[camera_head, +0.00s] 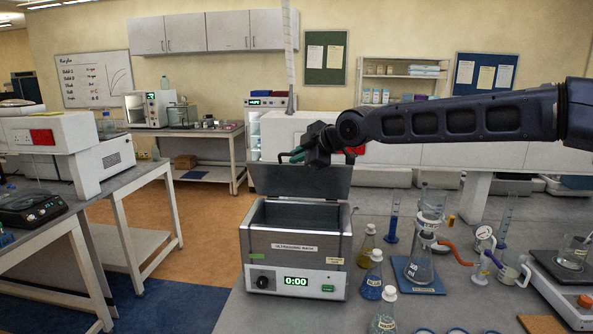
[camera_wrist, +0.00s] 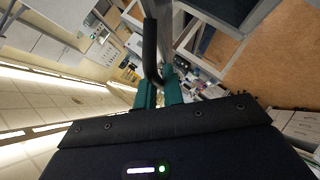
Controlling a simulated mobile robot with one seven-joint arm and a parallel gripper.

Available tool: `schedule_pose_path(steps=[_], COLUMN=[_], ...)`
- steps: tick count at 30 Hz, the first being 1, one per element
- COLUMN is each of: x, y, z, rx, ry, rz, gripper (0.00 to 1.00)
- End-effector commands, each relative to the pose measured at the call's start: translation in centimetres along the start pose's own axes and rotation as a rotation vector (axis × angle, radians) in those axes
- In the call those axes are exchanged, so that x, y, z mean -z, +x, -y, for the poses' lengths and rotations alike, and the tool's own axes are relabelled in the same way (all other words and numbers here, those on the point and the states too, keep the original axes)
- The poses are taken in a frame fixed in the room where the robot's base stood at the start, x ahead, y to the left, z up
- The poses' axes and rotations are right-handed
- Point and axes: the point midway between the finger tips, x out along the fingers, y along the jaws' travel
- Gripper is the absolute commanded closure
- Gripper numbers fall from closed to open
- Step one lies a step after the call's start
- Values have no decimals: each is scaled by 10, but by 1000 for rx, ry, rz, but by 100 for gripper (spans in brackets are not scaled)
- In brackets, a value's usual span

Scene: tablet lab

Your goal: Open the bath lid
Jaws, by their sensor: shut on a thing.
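The ultrasonic bath (camera_head: 255,252) is a grey box on the bench, with a display reading 0:00 on its front. Its lid (camera_head: 275,182) stands raised at the back edge, close to upright, and the dark basin shows below it. My gripper (camera_head: 297,155) is at the top of the lid, with teal fingertips. In the wrist view my gripper (camera_wrist: 159,88) is shut on the black lid handle (camera_wrist: 150,45), which runs up from between the fingers. My gripper and wrist hide part of the lid's upper middle in the head view.
Flasks with white caps, such as the blue one (camera_head: 372,282), stand close to the bath's right side. Open floor (camera_head: 205,225) lies left of the bench.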

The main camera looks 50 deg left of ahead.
Motion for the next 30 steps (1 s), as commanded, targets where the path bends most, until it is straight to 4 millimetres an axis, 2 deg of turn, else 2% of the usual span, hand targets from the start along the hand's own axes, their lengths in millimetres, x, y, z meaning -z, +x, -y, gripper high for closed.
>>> schedule_pose_path(steps=[3, 15, 30], x=[-6, -24, -50], y=[4, 22, 46], z=[-23, -80, -124], rx=[39, 229, 278], ry=[48, 237, 282], rz=[1, 0, 1], gripper=[100, 100, 100])
